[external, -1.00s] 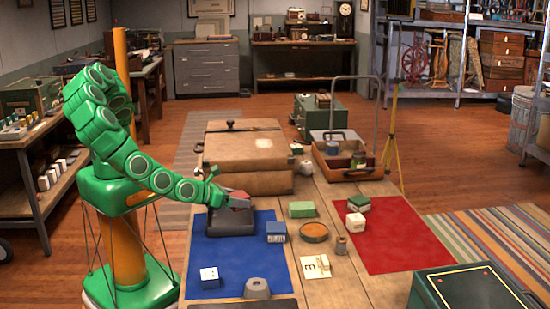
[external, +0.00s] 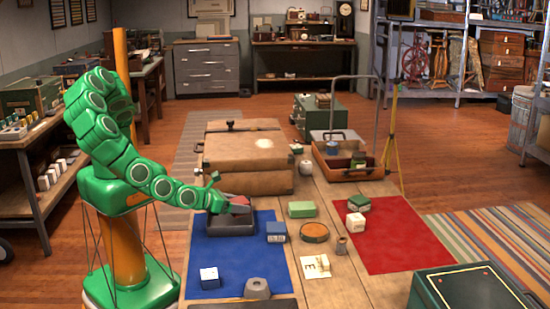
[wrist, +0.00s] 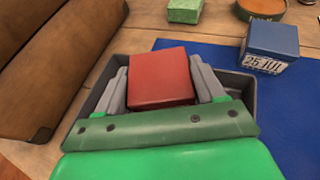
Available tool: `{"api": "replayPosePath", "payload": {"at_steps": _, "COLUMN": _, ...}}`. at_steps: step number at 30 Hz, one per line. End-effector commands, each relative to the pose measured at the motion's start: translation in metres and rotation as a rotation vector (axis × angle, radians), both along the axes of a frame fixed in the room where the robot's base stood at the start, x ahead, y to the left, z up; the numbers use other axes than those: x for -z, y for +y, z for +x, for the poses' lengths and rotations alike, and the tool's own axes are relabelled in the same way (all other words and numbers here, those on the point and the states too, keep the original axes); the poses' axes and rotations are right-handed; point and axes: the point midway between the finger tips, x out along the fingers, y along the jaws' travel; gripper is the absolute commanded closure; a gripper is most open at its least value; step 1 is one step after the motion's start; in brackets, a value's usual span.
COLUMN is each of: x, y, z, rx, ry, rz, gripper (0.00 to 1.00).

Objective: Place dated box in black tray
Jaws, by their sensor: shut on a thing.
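A red box (wrist: 160,76) is held between the grey fingers of my gripper (wrist: 159,68). In the external view, my gripper (external: 235,205) and the red box (external: 240,201) are at the black tray (external: 230,229) on the blue mat. In the wrist view, the tray (wrist: 239,89) surrounds the fingers and box; whether the box touches its floor is hidden. No date shows on the red box's visible faces. A blue box (wrist: 271,40) with a white label reading "25 JUL" stands just right of the tray; it also shows in the external view (external: 276,229).
A brown case (external: 248,178) stands close behind the tray. A green box (external: 302,209), a round orange-topped tin (external: 314,233) and a white cube (external: 209,278) stand nearby. The blue mat (external: 225,262) has free room in front of the tray.

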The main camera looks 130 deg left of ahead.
Motion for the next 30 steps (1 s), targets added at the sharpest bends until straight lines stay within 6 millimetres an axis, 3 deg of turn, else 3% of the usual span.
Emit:
{"api": "replayPosePath", "payload": {"at_steps": 1, "x": 0.000, "y": 0.000, "z": 0.000, "rx": 0.000, "ry": 0.000, "rz": 0.000, "gripper": 0.27}}
{"api": "replayPosePath", "payload": {"at_steps": 5, "x": 0.000, "y": 0.000, "z": 0.000, "rx": 0.000, "ry": 0.000, "rz": 0.000, "gripper": 0.07}}
{"api": "replayPosePath", "payload": {"at_steps": 6, "x": 0.000, "y": 0.000, "z": 0.000, "rx": 0.000, "ry": 0.000, "rz": 0.000, "gripper": 0.06}}
{"api": "replayPosePath", "payload": {"at_steps": 15, "x": -0.002, "y": 0.000, "z": 0.000, "rx": 0.000, "ry": -0.001, "rz": 0.000, "gripper": 0.06}}
{"api": "replayPosePath", "payload": {"at_steps": 21, "x": -0.015, "y": 0.000, "z": 0.000, "rx": 0.000, "ry": -0.004, "rz": 0.001, "gripper": 0.06}}
{"api": "replayPosePath", "payload": {"at_steps": 30, "x": -0.025, "y": -0.029, "z": -0.010, "rx": 0.004, "ry": -0.003, "rz": -0.001, "gripper": 0.06}}
